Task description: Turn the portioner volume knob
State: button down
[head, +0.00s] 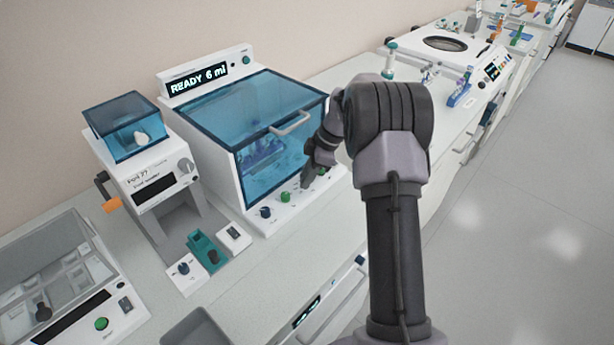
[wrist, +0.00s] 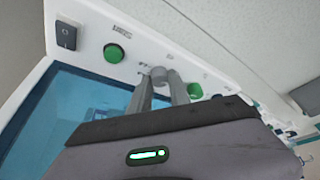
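The portioner (head: 180,115) is a white machine with a blue see-through lid and a display reading "READY 6 ml". Its front panel carries a row of controls. My gripper (head: 307,180) reaches down to this panel, right of a green button (head: 285,197). In the wrist view my gripper (wrist: 160,84) has its two grey fingers apart, with a small round grey knob (wrist: 159,74) at their tips. I cannot tell whether the fingers touch the knob. The knob's lower part is hidden by the fingers, and in the head view it is hidden behind the gripper.
In the wrist view a green button (wrist: 114,53) and a black rocker switch (wrist: 67,36) sit left of the knob. Another green button (wrist: 195,91) is close by the right finger. A powder-feeder-like device (head: 155,185) stands left of the portioner. Bench in front is narrow.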

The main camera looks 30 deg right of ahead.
jog(key=shift+m+b, duration=0.3)
jog(key=shift+b, duration=0.05)
jog(key=m+b, duration=0.1)
jog(key=m+t+b, duration=0.1)
jog(key=shift+s+f+m+h+b, duration=0.1)
jog(key=shift+f+m+h+b, duration=0.05)
jog(key=shift+m+h+b, duration=0.15)
jog(key=m+b, duration=0.1)
jog(key=m, duration=0.1)
jog(key=m+t+h+b, duration=0.1)
jog(key=m, duration=0.1)
jog(key=shift+a+m+b, duration=0.2)
jog(key=shift+m+b, duration=0.1)
jog(key=shift+b, duration=0.05)
jog(key=m, duration=0.1)
jog(key=m+h, duration=0.1)
jog(key=m, duration=0.1)
jog(key=m+h, duration=0.1)
jog(key=shift+s+a+r+t, duration=0.1)
jog(key=shift+r+t, duration=0.15)
jog(key=shift+t, duration=0.15)
jog(key=shift+m+h+p, duration=0.65)
jog(key=shift+m+h, duration=0.05)
jog(key=shift+m, duration=1.2)
jog(key=shift+f, duration=0.1)
jog(key=c, duration=1.2)
grip_release()
